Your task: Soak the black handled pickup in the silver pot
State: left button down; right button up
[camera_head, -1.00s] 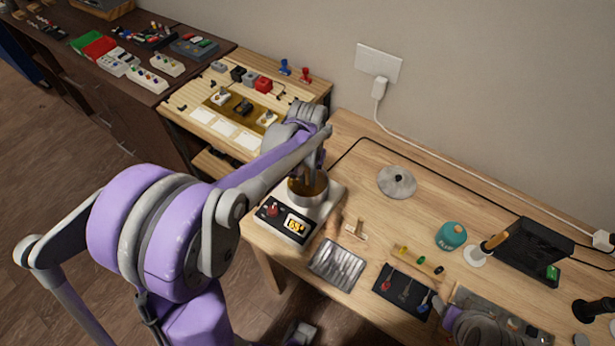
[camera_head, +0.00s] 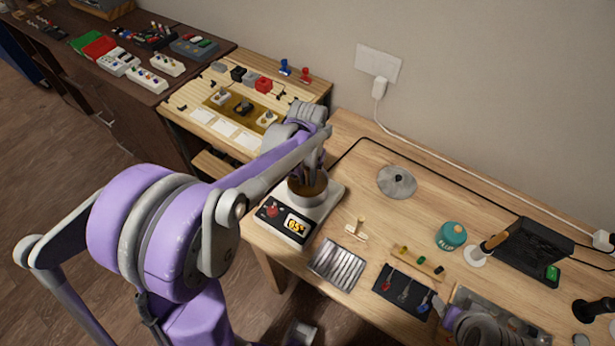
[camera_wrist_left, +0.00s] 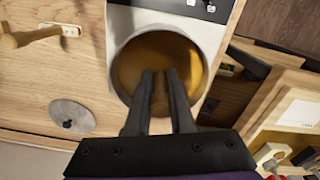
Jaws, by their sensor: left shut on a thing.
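The silver pot (camera_head: 299,195) stands on a white heating unit (camera_head: 285,229) with a lit display, and holds amber-brown liquid. It fills the middle of the left wrist view (camera_wrist_left: 200,72). My left gripper (camera_head: 312,174) points down over the pot from above. In the wrist view its dark fingertips (camera_wrist_left: 159,74) are close together inside the rim outline, over the liquid. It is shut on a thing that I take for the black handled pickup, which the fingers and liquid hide. My right arm shows only partly at the lower right, and its fingers cannot be made out.
A round grey lid (camera_head: 397,182) lies right of the pot. A rack with coloured pieces (camera_head: 417,263) stands farther right. The bench between the lid and stand is clear.

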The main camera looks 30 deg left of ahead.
pick_arm(q)
jog(key=shift+r, duration=0.15)
pick_arm(e)
jog(key=shift+r, duration=0.1)
pick_arm(q)
jog(key=shift+r+p, duration=1.65)
jog(key=shift+r, duration=1.35)
pick_arm(e)
jog(key=shift+w+r, duration=0.25)
jog(key=shift+r, duration=0.45)
jog(key=shift+w+r, duration=0.25)
jog(key=shift+r, duration=0.45)
jog(key=shift+w+r, duration=0.25)
jog(key=shift+r, duration=0.45)
pick_arm(q)
jog(key=shift+r+p, duration=0.3)
jog(key=shift+r, duration=0.35)
jog(key=shift+r+p, duration=0.6)
jog(key=shift+r, duration=0.75)
pick_arm(e)
jog(key=r, duration=0.1)
jog(key=w+r, duration=0.1)
jog(key=shift+w+r+t, duration=0.15)
jog(key=shift+r+t, duration=0.15)
jog(key=shift+r, duration=0.05)
pick_arm(q)
jog(key=shift+f, duration=0.1)
